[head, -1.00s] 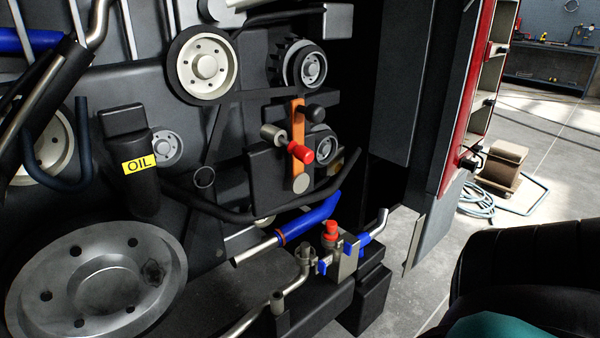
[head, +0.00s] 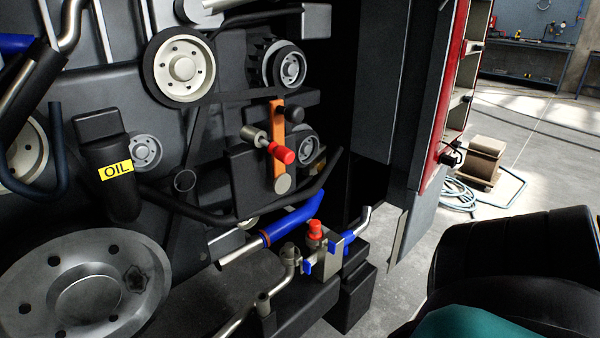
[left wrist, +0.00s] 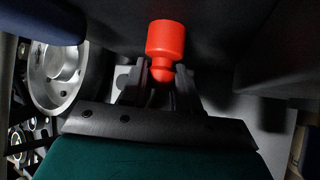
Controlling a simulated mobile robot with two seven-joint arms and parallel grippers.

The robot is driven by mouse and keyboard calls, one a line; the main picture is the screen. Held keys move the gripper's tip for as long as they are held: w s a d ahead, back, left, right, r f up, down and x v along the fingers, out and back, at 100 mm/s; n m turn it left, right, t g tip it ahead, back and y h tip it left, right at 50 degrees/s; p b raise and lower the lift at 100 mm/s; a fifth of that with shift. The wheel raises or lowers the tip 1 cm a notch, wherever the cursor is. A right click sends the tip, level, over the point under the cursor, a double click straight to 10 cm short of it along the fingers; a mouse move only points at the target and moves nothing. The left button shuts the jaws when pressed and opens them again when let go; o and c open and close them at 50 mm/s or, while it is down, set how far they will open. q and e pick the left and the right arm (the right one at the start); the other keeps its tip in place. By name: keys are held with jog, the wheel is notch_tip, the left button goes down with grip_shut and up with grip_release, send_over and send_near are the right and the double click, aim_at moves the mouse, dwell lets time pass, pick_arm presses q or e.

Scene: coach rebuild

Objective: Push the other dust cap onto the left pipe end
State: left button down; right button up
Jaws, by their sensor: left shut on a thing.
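In the left wrist view my left gripper (left wrist: 162,83) is shut on a red dust cap (left wrist: 166,40). The cap's wide end points away from the fingers. In the head view two pipe ends stand low by a small metal bracket. The right one bears a red cap (head: 315,229). The left pipe end (head: 290,251) is bare steel with a collar and stands upright. Neither gripper shows in the head view, so how far the held cap is from the pipe cannot be told.
A blue hose (head: 295,219) runs close behind the pipe ends, and blue valve handles (head: 308,268) sit beside them. Above, a red knob-like part (head: 281,152) juts out near an orange bar (head: 278,130). An open red-edged door (head: 452,100) stands to the right.

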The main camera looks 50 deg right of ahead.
pick_arm(q)
jog(key=shift+r+p, duration=2.3)
jog(key=shift+r, duration=0.7)
jog(key=shift+s+f, duration=0.1)
